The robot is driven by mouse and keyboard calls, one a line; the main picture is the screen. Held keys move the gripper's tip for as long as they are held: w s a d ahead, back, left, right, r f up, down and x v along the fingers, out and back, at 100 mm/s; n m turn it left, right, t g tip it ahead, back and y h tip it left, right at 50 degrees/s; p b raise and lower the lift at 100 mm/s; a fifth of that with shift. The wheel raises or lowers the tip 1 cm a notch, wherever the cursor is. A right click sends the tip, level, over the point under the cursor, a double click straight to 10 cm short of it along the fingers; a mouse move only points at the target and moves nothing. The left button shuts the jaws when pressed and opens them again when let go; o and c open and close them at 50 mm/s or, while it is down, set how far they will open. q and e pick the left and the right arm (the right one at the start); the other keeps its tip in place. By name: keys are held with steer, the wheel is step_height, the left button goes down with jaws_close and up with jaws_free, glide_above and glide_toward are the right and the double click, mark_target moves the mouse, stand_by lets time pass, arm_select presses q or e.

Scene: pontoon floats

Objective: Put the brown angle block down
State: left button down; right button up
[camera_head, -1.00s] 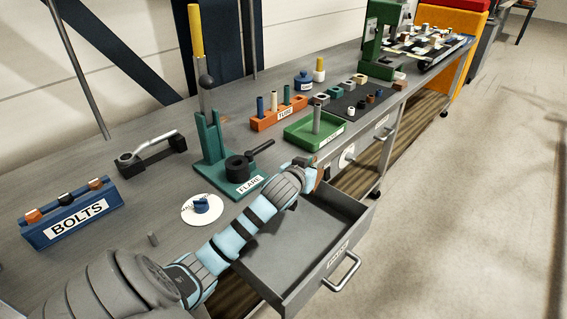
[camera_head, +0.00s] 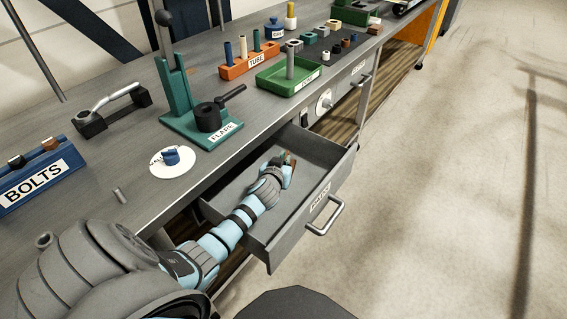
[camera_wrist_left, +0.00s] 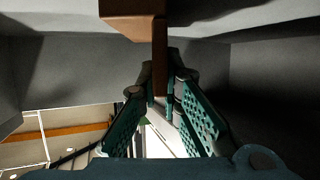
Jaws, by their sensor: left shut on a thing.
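The brown angle block (camera_wrist_left: 135,22) is held between the teal fingers of my left gripper (camera_wrist_left: 162,78). Its wide flange faces the camera at the top of the wrist view, and its narrow leg runs down between the fingertips. In the head view the left gripper (camera_head: 288,163) is low in the open drawer (camera_head: 262,243), towards its far end. Only a small brown bit of the block shows there. Whether the block touches the drawer floor cannot be told. My right gripper is not in view.
The drawer has raised walls and a front handle (camera_head: 325,216). On the bench above stand a green flare tool (camera_head: 205,130), a blue bolts rack (camera_head: 38,175), a green tray (camera_head: 290,75) and an orange tube rack (camera_head: 250,62). The near drawer floor is partly bare.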

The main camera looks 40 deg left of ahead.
arm_select(q)
steer(key=shift+f, duration=0.1)
steer(key=c, duration=1.8)
jaws_free()
steer(key=shift+s+r, duration=0.1)
steer(key=shift+r, duration=0.15)
steer(key=p+v, duration=0.3)
steer(key=v, duration=0.8)
steer(key=shift+s+d+r+p, duration=0.1)
steer(key=shift+s+r+p, duration=0.05)
steer(key=shift+s+p, duration=0.2)
steer(key=shift+r, duration=0.1)
